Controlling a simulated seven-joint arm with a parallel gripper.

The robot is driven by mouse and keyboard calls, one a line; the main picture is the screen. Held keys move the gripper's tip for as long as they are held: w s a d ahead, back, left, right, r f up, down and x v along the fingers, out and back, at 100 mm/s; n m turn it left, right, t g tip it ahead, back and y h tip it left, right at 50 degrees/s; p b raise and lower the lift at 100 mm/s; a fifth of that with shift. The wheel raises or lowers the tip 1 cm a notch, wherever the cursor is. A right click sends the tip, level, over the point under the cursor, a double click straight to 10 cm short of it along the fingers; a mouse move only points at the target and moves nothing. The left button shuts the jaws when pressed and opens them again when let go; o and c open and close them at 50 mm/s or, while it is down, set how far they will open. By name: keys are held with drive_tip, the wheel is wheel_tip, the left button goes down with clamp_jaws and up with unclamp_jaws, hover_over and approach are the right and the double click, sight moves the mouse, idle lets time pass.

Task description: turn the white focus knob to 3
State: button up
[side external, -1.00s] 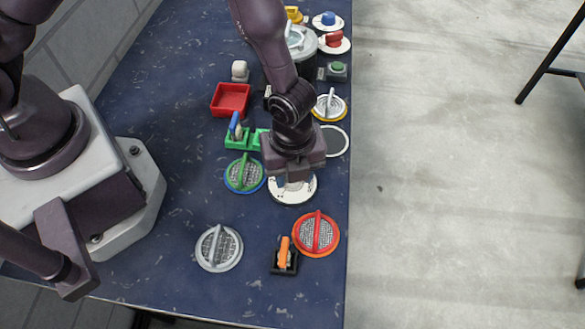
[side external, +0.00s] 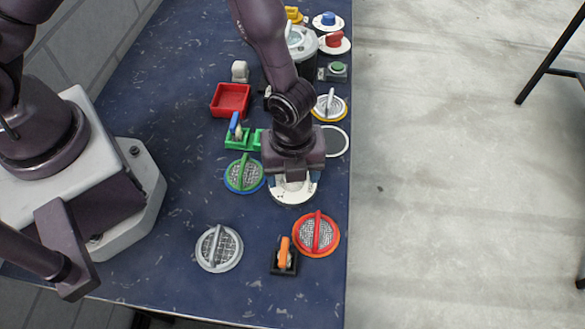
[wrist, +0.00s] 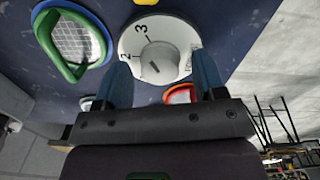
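The white focus knob (wrist: 180,62) sits on a round white dial (wrist: 143,35) marked with black digits, with 2 and 3 readable in the wrist view. A short dark mark shows on the knob, nearer the 2 side than the 3; its exact aim is hard to tell. My gripper (wrist: 163,72) is open, with its two blue fingers apart on either side of the knob. I cannot tell whether either finger touches it. In the side external view, my gripper (side external: 293,184) is over the dial (side external: 291,198) and hides the knob.
A green-handled dial (side external: 244,174) is close to the left, and a red dial (side external: 316,234) is in front. An orange switch (side external: 284,255) and a grey dial (side external: 219,248) are near the table's front. A red tray (side external: 231,99) is behind. The table's right edge is close.

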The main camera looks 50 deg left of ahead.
wheel_tip(320, 180, up, 13)
idle(0.6)
